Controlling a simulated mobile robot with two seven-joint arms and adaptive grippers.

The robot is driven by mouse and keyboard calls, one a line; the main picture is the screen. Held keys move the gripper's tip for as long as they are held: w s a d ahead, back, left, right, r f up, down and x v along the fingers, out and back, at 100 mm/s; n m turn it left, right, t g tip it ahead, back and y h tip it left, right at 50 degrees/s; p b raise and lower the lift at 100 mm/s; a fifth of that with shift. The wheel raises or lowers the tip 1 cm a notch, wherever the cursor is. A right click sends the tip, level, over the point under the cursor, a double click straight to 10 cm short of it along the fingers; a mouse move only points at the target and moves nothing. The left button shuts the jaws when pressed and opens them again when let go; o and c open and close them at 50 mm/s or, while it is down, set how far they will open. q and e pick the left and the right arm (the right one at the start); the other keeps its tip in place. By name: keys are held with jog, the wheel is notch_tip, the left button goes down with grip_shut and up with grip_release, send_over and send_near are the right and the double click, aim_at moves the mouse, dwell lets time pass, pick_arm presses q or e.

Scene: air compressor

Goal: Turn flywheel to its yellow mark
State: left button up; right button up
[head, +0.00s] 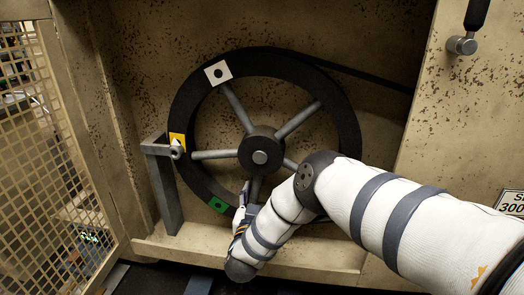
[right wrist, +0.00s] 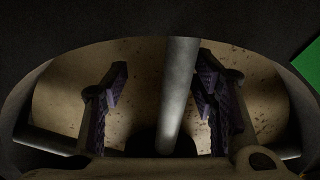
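The black flywheel (head: 350,125) has grey spokes and a round hub (head: 260,157). A white mark (head: 218,72) is at its upper left and a green mark (head: 218,205) at its lower left. The yellow mark (head: 177,139) is at the left side, beside the tip of a fixed grey pointer (head: 176,152). My right gripper (head: 248,200) is at the lower rim, below the hub. In the right wrist view its fingers (right wrist: 163,100) stand apart on both sides of a spoke (right wrist: 180,85), the right finger closer to it. My left gripper is out of view.
A grey post (head: 166,195) carries the pointer. A mesh panel (head: 50,150) is at the left. A belt (head: 365,76) runs right from the wheel. A lever (head: 462,44) is at the upper right. A ledge (head: 315,258) runs below the wheel.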

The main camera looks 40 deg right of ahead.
jog(key=shift+s+a+f+y, duration=0.15)
jog(key=shift+a+f+y, duration=0.15)
jog(key=shift+f, duration=0.2)
jog(key=p+v, duration=0.3)
jog(key=v, duration=0.4)
jog(key=shift+s+a, duration=0.2)
jog(key=shift+a+r, duration=0.1)
